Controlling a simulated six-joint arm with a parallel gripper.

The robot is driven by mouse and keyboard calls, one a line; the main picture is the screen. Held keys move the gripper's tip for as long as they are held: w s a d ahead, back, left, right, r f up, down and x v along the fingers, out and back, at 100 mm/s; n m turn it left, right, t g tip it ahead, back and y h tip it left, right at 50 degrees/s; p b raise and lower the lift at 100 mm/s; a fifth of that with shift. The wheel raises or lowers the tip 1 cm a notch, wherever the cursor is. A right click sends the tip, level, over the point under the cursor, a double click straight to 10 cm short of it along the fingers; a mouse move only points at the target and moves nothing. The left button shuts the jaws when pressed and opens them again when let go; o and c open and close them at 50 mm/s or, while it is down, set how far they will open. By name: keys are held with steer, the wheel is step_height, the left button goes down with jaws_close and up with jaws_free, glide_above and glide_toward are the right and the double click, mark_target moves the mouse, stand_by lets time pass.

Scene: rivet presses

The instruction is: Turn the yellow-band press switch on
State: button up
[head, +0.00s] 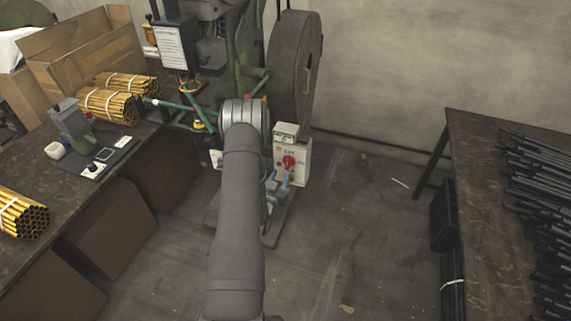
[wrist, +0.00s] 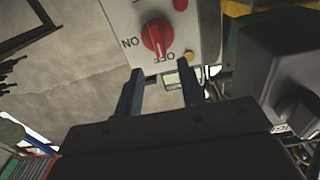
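A pale switch box (head: 302,150) with a red rotary knob (head: 290,161) stands low beside the press (head: 297,70). In the wrist view the box (wrist: 199,22) fills the top, with the red knob (wrist: 157,37) near its middle. The knob's ridge runs roughly up-down in that view, in line with the OFF label; the ON label is to its left. My gripper (wrist: 160,70) is open and empty, its two fingers apart just below the knob and not touching it. In the head view my gripper (head: 277,180) is partly hidden by my arm. I cannot clearly make out a yellow band on the press.
A workbench (head: 30,165) at the left holds bundled brass tubes (head: 110,105) and a cardboard box (head: 95,50). A table (head: 465,215) at the right holds dark rods (head: 540,210). The floor between is mostly clear. A dark grey block (wrist: 280,65) is close right of the fingers.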

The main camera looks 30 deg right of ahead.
mark_target(287, 163)
steer(key=x, duration=0.7)
steer(key=shift+w+d, duration=0.1)
jaws_close()
